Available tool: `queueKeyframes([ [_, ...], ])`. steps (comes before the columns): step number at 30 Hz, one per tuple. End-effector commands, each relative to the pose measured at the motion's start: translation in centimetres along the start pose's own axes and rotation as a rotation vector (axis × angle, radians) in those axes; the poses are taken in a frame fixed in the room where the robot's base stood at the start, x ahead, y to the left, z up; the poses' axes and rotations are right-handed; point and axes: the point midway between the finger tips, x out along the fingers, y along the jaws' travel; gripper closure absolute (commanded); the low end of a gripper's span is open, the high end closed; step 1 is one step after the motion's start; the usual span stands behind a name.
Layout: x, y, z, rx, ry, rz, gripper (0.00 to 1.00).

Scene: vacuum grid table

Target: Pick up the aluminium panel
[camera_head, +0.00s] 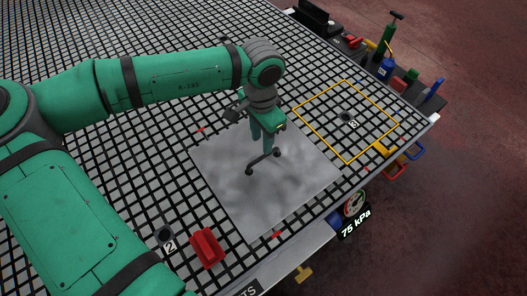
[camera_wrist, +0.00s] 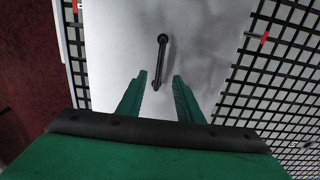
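The aluminium panel (camera_head: 230,195) is a flat grey sheet lying on the black grid table. A dark bar handle (camera_head: 262,163) with round ends stands on its middle. My gripper (camera_head: 264,146) points down over the panel, close to the handle. In the wrist view my gripper (camera_wrist: 160,76) is open, with its two green fingers apart. There the handle (camera_wrist: 162,58) runs lengthwise, its near end showing between the fingertips and its far end beyond them. The panel (camera_wrist: 115,40) fills the middle of that view. I cannot tell how high the fingertips are above the panel.
A yellow square outline (camera_head: 320,142) marked 3 lies on the grid to the right. A red block (camera_head: 207,247) sits near the front edge, beside marker 2 (camera_head: 169,246). A gauge reading 75 kPa (camera_head: 355,205) is on the table edge. Several tools line the far right edge.

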Motion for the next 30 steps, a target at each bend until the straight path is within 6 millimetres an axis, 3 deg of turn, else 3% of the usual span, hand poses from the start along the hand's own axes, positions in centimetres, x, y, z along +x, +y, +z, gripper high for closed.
queueKeyframes([
  [6,3.3,0.1,0.0,-0.001,-0.002,0.002,0.67],
  [14,5.1,0.0,0.0,-0.001,-0.001,0.001,0.67],
  [24,9.4,0.1,-0.4,0.000,-0.001,0.002,0.67],
  [30,10.0,0.1,-0.4,0.000,0.000,0.000,0.67],
])
